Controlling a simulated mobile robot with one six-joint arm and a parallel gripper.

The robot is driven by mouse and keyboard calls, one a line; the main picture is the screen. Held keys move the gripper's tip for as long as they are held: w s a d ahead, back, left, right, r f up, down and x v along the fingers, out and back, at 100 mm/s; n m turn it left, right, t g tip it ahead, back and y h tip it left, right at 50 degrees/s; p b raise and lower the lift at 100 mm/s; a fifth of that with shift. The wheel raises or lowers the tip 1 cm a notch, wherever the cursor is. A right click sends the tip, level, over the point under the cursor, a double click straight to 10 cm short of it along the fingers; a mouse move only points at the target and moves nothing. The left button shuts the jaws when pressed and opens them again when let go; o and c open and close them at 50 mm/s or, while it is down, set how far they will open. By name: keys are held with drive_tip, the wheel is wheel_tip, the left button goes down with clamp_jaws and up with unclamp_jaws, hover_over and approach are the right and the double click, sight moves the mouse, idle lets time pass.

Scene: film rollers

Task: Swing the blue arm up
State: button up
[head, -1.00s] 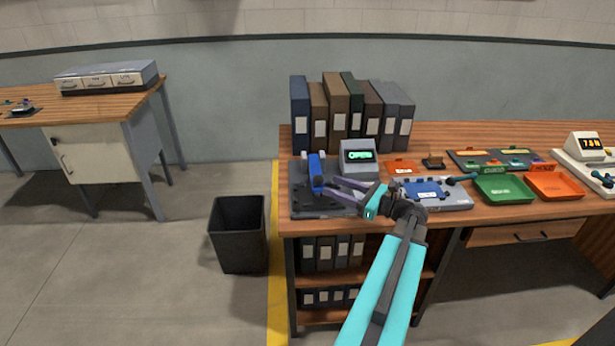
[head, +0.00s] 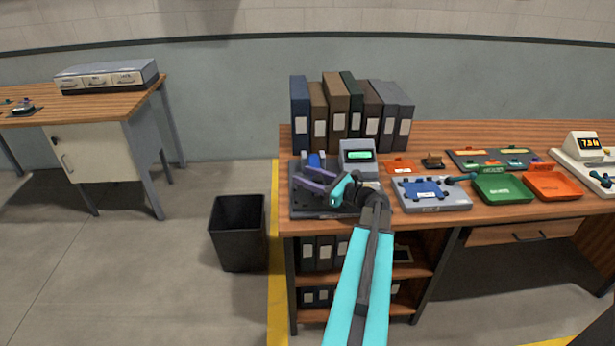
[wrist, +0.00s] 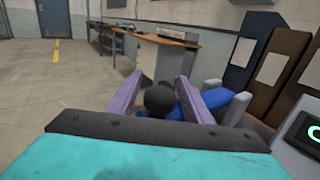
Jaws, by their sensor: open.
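The blue arm (head: 315,159) belongs to a dark fixture (head: 312,209) at the left end of the long bench. In the head view my gripper (head: 298,174) covers most of the arm, so its exact tilt is hard to tell. In the wrist view the blue arm (wrist: 219,104) shows behind and right of a round black knob (wrist: 160,100). My gripper (wrist: 160,80) is open there, with one purple finger on each side of the knob. I cannot tell whether either finger touches it.
A small grey display (head: 359,157) with a lit green screen stands right of the arm. Tall binders (head: 350,110) stand behind. A grey-blue panel (head: 430,194) and a green tray (head: 503,188) lie further right. A black bin (head: 238,234) stands on the floor left.

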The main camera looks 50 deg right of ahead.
clamp_jaws()
idle(0.3)
drive_tip(key=shift+d+r, duration=0.1)
